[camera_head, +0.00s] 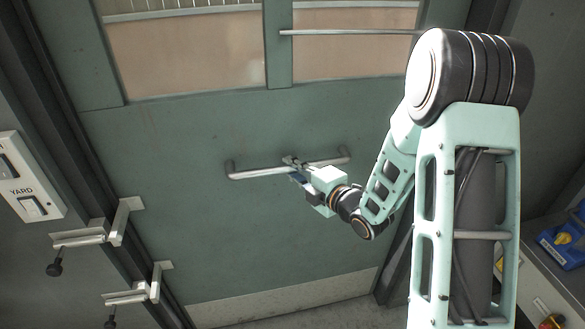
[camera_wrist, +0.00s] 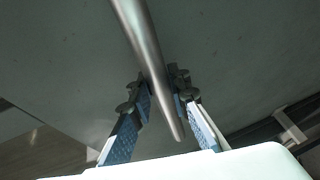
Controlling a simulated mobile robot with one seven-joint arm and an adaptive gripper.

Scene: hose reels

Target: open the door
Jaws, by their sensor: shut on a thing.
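The green door (camera_head: 190,155) fills the middle of the head view, with window panes above and a pale plate along its bottom. It appears to sit in its frame. A horizontal metal bar handle (camera_head: 255,173) is mounted across it. My gripper (camera_head: 294,163) is shut on the handle near the middle of the bar. In the wrist view, the bar handle (camera_wrist: 140,40) runs between the two fingers of my gripper (camera_wrist: 160,84). The exact finger contact is partly hidden there.
Metal brackets with black knobs (camera_head: 90,238) stand out at the left frame. A white switch panel labelled YARD (camera_head: 30,185) is on the left wall. A counter with a blue item (camera_head: 565,247) is at the right. A thin horizontal rod (camera_head: 345,32) crosses near the windows.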

